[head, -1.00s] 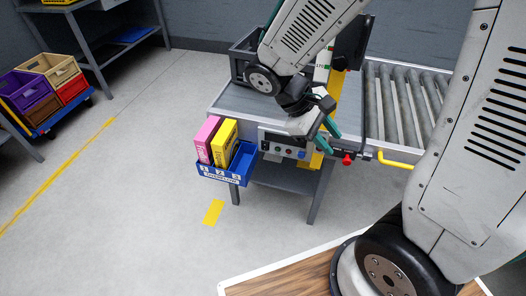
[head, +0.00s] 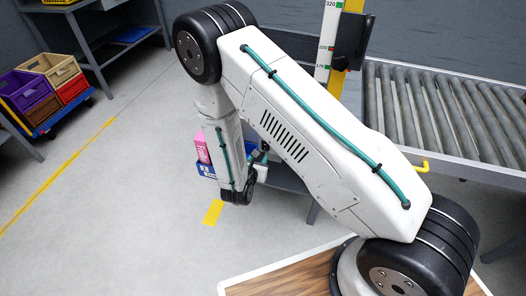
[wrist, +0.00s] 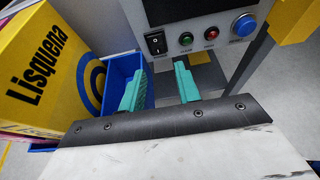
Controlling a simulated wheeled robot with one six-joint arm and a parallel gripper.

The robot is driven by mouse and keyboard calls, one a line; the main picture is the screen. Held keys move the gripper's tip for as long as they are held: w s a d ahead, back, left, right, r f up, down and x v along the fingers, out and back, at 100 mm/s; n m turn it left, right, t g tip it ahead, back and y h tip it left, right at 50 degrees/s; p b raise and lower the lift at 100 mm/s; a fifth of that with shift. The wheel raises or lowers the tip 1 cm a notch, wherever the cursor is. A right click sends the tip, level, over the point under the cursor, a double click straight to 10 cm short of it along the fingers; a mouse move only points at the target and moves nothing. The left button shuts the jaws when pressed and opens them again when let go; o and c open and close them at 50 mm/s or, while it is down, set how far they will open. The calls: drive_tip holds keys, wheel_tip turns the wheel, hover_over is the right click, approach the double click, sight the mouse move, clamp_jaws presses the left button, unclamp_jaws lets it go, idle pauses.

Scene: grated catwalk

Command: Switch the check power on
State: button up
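The control panel (wrist: 205,28) is at the top of the wrist view. On it are a black rocker switch (wrist: 156,43) at the left, a green button (wrist: 186,39), a red button (wrist: 212,34) and a blue button (wrist: 243,25). The rocker's labels are too small to read, and I cannot tell its position. My gripper (wrist: 160,68) has two teal fingers spread apart with nothing between them. It is just below the rocker in the picture and appears apart from the panel. In the head view my arm hides the panel.
A blue bin (wrist: 118,75) and a yellow Lisquena box (wrist: 45,60) are close on the left in the wrist view. A pink box (head: 202,148) shows beside my arm in the head view. The roller conveyor (head: 440,110) is at the right.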

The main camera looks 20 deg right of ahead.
sight(265, 148)
drive_tip(key=x, duration=0.7)
drive_tip(key=shift+w+d+f, duration=0.1)
drive_tip(key=shift+w, duration=0.3)
